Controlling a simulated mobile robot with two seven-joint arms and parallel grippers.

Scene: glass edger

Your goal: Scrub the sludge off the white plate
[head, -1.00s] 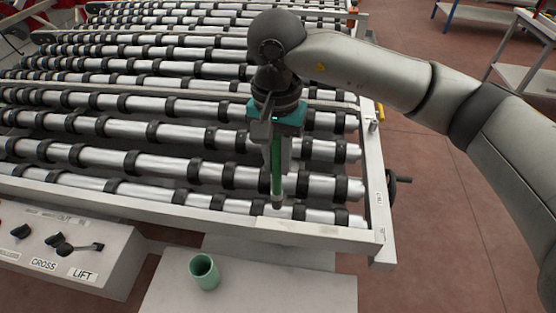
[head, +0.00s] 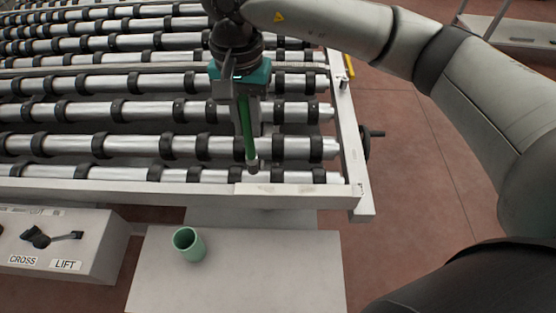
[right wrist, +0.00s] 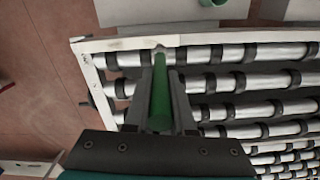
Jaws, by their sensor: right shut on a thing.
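My right gripper (head: 246,125) is shut on a green-handled tool (head: 245,135), which points down with a small greyish tip (head: 252,166). The tip is close to the front rail of the roller table; I cannot tell whether it touches. A pale, cream-tinted strip on that rail, seemingly the white plate (head: 275,189), lies just below and right of the tip in the head view. In the right wrist view the gripper (right wrist: 162,85) holds the green tool (right wrist: 160,100) towards the rail, with the strip (right wrist: 130,43) left of the tip. My left gripper is not in view.
A green cup (head: 190,246) stands on a pale table (head: 250,275) in front of the rail. A control box (head: 60,245) with CROSS and LIFT levers is at left. Rollers (head: 100,145) fill the area behind the rail. Red floor (head: 420,160) is clear at right.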

